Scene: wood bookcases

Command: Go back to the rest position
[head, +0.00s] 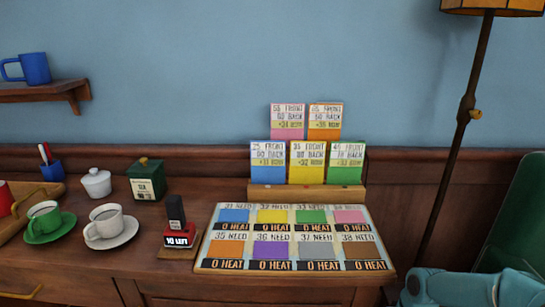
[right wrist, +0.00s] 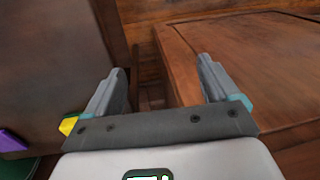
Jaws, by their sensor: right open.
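My right gripper (right wrist: 165,88) shows in the right wrist view with its two grey fingers spread wide and nothing between them. It is beside a brown wooden furniture edge (right wrist: 185,65), and I cannot tell whether it touches it. In the head view, a teal part of my arm shows at the lower right corner, but no fingertips are seen there. My left gripper is not in view.
The wooden cabinet top (head: 180,200) holds a card board (head: 205,262), a card rack (head: 300,192), a red stamp (head: 178,235), two cups (head: 45,215) (head: 106,220), a white pot (head: 97,183) and a green box (head: 147,180). A lamp pole (head: 462,130) and green chair (head: 520,220) stand right.

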